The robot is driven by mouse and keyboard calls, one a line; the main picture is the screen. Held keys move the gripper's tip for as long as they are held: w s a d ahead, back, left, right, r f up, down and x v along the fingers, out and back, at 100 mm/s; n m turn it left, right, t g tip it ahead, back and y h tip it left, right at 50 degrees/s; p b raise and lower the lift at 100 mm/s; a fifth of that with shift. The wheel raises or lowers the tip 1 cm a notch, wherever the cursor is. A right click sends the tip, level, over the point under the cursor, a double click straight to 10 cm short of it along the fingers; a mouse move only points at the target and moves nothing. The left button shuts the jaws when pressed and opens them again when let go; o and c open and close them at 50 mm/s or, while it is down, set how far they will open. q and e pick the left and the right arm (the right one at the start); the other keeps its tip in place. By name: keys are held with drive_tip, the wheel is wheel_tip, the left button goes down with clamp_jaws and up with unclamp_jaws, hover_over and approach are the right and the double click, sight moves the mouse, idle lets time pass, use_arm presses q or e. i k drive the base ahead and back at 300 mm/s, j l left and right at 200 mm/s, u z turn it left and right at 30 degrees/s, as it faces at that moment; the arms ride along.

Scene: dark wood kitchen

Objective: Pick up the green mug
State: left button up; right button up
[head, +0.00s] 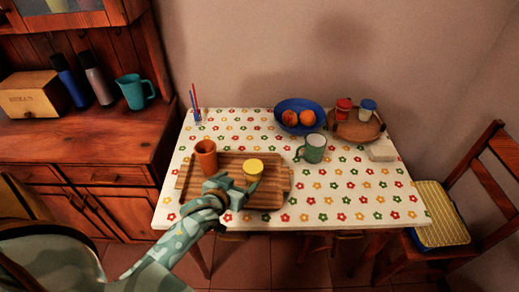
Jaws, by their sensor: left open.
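The green mug (313,149) stands upright on the flowered tablecloth, right of the middle of the table, with its handle toward the left. My left gripper (234,182) is open and empty over the wooden tray, to the left of the mug and nearer to me. It is clearly apart from the mug. My right gripper is not in view.
The tray (224,165) holds a brown cup (206,156) and a yellow-topped cup (253,167). A blue bowl (283,105) with oranges stands behind the mug. A board (354,130) bears two jars. A white block (381,151) lies right. The front-right tabletop is clear.

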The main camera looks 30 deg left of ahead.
sight(310, 150)
drive_tip(key=i+j+z, duration=0.55)
drive_tip(key=i+j, duration=0.2)
drive_tip(key=j, duration=0.15)
